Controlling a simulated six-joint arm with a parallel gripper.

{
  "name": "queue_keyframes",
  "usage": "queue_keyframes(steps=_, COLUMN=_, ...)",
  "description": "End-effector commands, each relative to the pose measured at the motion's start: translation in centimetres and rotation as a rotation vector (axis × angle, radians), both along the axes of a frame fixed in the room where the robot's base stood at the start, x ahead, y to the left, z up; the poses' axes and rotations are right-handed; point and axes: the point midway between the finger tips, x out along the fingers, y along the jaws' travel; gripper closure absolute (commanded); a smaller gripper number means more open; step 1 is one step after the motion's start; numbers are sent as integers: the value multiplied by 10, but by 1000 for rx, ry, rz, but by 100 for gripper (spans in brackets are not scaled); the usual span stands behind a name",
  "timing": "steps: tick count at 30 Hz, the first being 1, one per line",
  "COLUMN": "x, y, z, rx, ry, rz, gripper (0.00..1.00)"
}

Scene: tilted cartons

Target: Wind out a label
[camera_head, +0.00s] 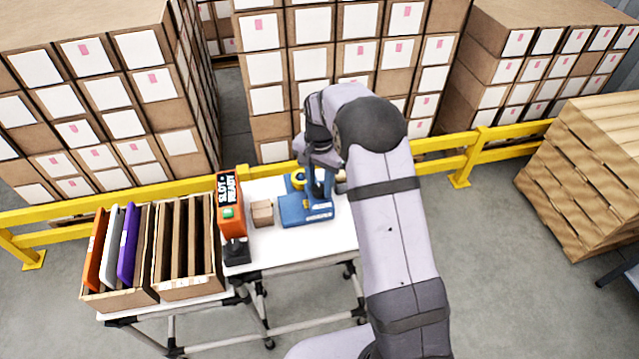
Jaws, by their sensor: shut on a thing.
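My gripper (318,190) reaches down from above at the dispenser's upper right side. It is shut on a part of the dispenser. My wrist and the small scale hide which part it is. I cannot make out a label strip.
An orange "SLOT READY" post (229,204) and a small brown box (262,213) stand left of the dispenser. Further left are a carton with orange, white and purple panels (128,242) and a slotted carton (187,287). A yellow rail (110,198) runs behind the table (290,246).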

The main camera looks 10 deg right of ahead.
Motion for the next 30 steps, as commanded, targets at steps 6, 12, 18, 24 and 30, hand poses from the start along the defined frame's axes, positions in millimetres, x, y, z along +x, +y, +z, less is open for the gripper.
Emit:
queue_keyframes(steps=6, x=0, y=0, z=0, rx=-1, ry=1, rz=34, gripper=89)
queue_keyframes(steps=12, x=0, y=0, z=0, rx=-1, ry=1, rz=128, gripper=89)
queue_keyframes(steps=18, x=0, y=0, z=0, rx=-1, ry=0, rz=285, gripper=89)
queue_keyframes(steps=24, x=1, y=0, z=0, rx=-2, ry=0, rz=474, gripper=89)
queue_keyframes(steps=30, x=1, y=0, z=1, rx=-1, ry=-1, rz=663, gripper=89)
